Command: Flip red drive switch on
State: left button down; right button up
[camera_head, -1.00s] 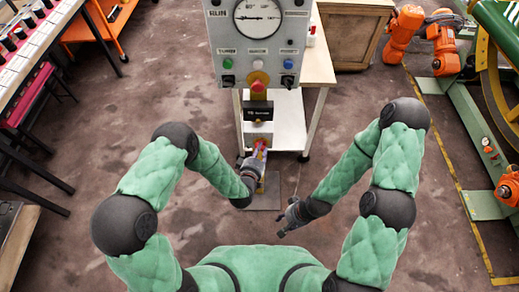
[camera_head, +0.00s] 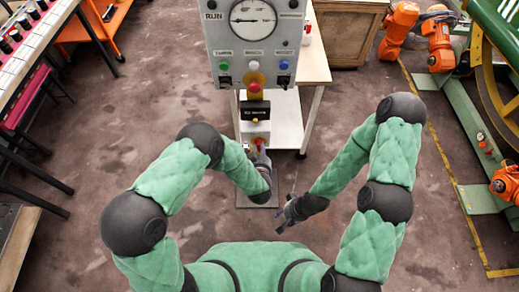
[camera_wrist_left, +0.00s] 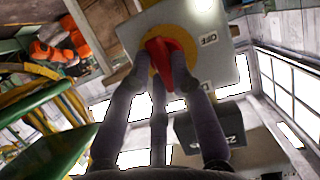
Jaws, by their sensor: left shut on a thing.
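The red switch (camera_wrist_left: 160,50) is a rotary handle on a yellow round base, set on a light grey plate (camera_wrist_left: 226,65). A label on the plate reads OFF. My left gripper (camera_wrist_left: 158,78) has its fingers on both sides of the red handle and is shut on it. In the head view my left gripper (camera_head: 259,153) is at the front of the low switch box on the column, and it mostly hides the switch there. My right gripper (camera_head: 288,216) hangs apart, lower and to the right, holding nothing visible; its finger opening is unclear.
Above the switch is a grey control panel (camera_head: 294,30) with a gauge and a red button (camera_head: 255,86) on yellow. A black label box (camera_head: 254,112) sits just above the switch. A white cart (camera_head: 288,118) stands behind. Floor on both sides is free.

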dwell(0.4)
pick_arm(q)
jog(key=c, duration=1.1)
grip_release()
jog(key=v, duration=1.2)
jog(key=shift+d, duration=0.15)
